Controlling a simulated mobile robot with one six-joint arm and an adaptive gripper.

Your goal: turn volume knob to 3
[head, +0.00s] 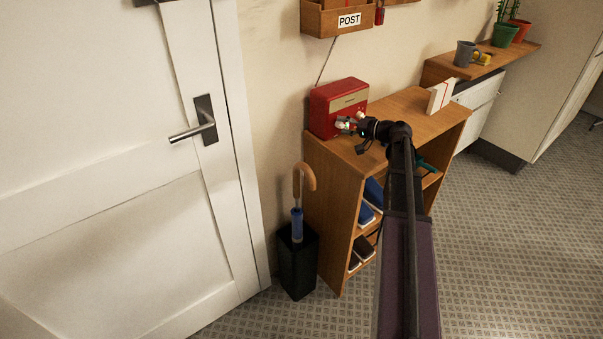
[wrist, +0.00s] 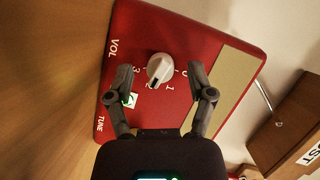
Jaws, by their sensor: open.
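The red radio (wrist: 185,35) fills much of the wrist view; it also stands on the wooden shelf unit in the head view (head: 330,98). Its pale volume knob (wrist: 160,66) sits near the VOL label, with the digits 0, 1, 2 and 3 around it. The knob's dark mark faces down-left in the picture, about at the partly covered 2. My gripper (wrist: 160,72) is open, with one finger on each side of the knob; contact with it cannot be told. In the head view my gripper (head: 352,125) is at the radio's front.
The shelf unit (head: 405,107) also bears a white box (head: 440,95). An umbrella stand (head: 298,265) with an umbrella (head: 297,215) is at its left, near the white door (head: 120,220). A POST box (head: 338,20) hangs above. Floor on the right is clear.

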